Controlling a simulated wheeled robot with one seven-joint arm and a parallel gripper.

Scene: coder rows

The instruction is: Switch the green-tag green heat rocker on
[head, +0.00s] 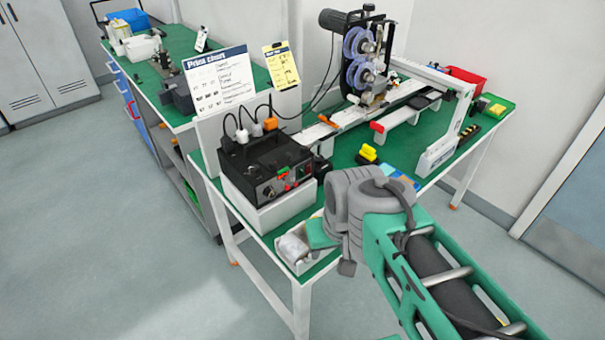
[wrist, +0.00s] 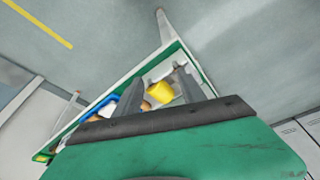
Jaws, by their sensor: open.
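A black control box (head: 262,158) sits on a white block on the green bench. Its front panel carries knobs, a small green patch (head: 282,171) and red and green parts near its right end. The heat rocker and its tag are too small to pick out surely, and its on or off position cannot be read. My gripper is at the bench's front corner, right of and below the box, mostly hidden by my wrist in the head view. In the wrist view my gripper (wrist: 159,80) is open, with its dark fingers apart. The box is not recognisable there.
A yellow object (wrist: 161,92) shows between the fingers. A white tray (head: 306,266) with a clear bag is at the bench corner. Plugs and cables (head: 258,126) rise behind the box. A reel machine (head: 362,60) stands behind.

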